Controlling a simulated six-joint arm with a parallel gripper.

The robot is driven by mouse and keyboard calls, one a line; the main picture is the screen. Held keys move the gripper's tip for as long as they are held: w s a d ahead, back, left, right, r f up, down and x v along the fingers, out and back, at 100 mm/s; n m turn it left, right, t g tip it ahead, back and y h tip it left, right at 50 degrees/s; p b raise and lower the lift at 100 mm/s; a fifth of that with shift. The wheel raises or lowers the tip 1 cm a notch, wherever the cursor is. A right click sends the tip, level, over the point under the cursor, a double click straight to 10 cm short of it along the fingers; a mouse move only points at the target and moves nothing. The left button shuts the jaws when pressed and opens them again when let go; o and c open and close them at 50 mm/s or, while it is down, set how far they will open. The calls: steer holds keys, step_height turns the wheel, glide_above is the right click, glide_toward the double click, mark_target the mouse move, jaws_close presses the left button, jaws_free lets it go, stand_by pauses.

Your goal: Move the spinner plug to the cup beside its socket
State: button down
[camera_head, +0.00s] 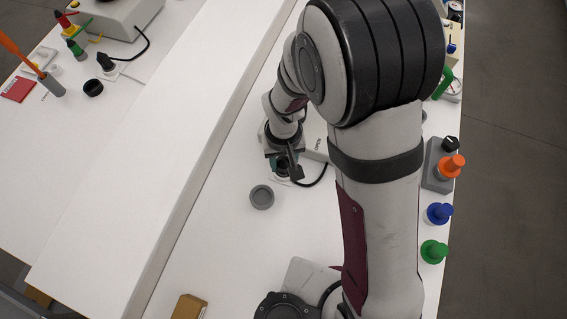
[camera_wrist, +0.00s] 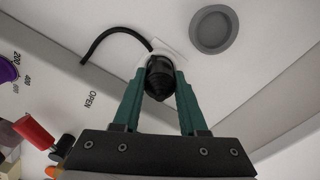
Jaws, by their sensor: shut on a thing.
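The black spinner plug (camera_wrist: 159,78) with its black cable (camera_wrist: 112,33) is between the green fingers of my gripper (camera_wrist: 160,85) in the wrist view. The fingers are shut on its sides. The plug stands over a pale square socket plate (camera_wrist: 172,48), which it partly hides; I cannot tell whether it is seated or just above. The grey round cup (camera_wrist: 210,29) is beside the plate, empty, apart from the plug. In the head view my gripper (camera_head: 281,168) is just above and right of the cup (camera_head: 262,197), and the plug is mostly hidden there.
A pale housing marked OPEN (camera_wrist: 60,85) is beside the plug. Orange (camera_head: 452,166), blue (camera_head: 439,213) and green (camera_head: 434,251) knobs line the right bench edge. A wooden block (camera_head: 189,307) lies at the front. The bench around the cup is clear. Another bench is at left.

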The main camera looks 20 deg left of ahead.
mark_target(283, 160)
steer(key=shift+r, duration=0.6)
steer(key=shift+r, duration=2.25)
steer(key=s+a+r, duration=0.2)
steer(key=s, duration=0.6)
steer(key=shift+a+r, duration=0.25)
steer(key=shift+f, duration=0.1)
steer(key=shift+f, duration=2.85)
steer(key=shift+f, duration=1.35)
